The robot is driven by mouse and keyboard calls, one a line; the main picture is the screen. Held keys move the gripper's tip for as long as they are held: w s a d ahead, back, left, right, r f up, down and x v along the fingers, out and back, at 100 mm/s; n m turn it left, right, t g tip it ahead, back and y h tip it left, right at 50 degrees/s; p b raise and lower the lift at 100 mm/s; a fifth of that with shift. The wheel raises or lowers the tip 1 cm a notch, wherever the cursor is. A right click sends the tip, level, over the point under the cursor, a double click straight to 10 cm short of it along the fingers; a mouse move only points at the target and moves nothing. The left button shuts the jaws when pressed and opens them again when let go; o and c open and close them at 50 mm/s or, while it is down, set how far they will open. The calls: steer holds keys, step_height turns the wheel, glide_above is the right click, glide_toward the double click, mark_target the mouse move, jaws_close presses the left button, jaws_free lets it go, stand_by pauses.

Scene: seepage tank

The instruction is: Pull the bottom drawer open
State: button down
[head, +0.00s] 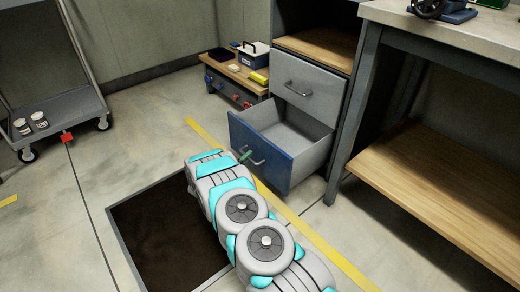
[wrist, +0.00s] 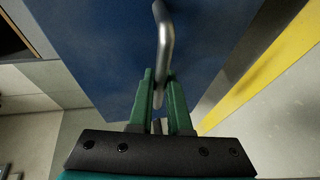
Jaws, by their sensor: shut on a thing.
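The bottom drawer (head: 262,150) has a blue front and a grey inside, and it stands well out from the cabinet. Its inside looks empty. Its metal handle (head: 252,158) is on the blue front. In the wrist view the handle (wrist: 164,45) runs down between the green fingers of my gripper (wrist: 160,92). My gripper (head: 245,155) is shut on the handle, and in the head view my arm hides most of it. The blue drawer front (wrist: 100,50) fills much of the wrist view.
A closed grey upper drawer (head: 308,88) sits above. A workbench (head: 440,185) stands right. A low bench (head: 235,78) with boxes and a cart (head: 60,110) stand behind.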

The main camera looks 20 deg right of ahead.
steer(key=shift+s+a, duration=0.35)
steer(key=shift+a, duration=0.55)
steer(key=shift+s+a, duration=0.3)
steer(key=shift+a, duration=0.55)
steer(key=c, duration=0.9)
jaws_free()
steer(key=shift+o, duration=0.2)
steer(key=shift+a, duration=0.1)
steer(key=v, duration=0.7)
steer(key=shift+s+a, duration=0.15)
steer(key=shift+s, duration=0.1)
steer(key=shift+r, duration=0.15)
